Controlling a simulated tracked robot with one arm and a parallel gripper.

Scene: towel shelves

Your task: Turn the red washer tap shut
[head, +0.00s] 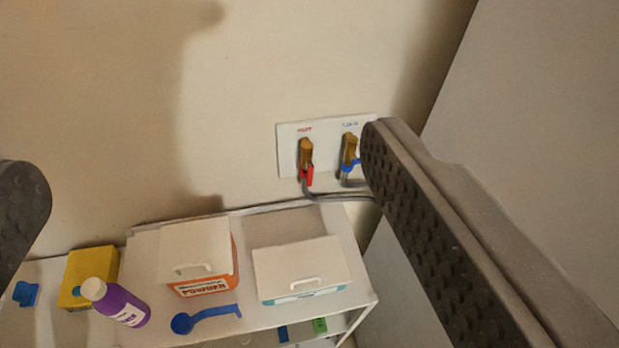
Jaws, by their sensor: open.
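The red washer tap (307,174) is on a white wall plate (289,165), below a brass fitting (305,153) under a small red label. A grey hose runs down and right from it. My gripper (205,168) is open and empty, one finger at the left edge and one large at the right. The red tap shows between the fingers, nearer the right one in the picture, and appears farther off, beyond the fingertips.
A white shelf (262,323) below holds a powder box (200,255), a white and teal box (300,270), a purple bottle (122,302), a yellow box (90,272) and a blue scoop (205,317). A grey panel (540,110) stands at right. The wall left of the plate is bare.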

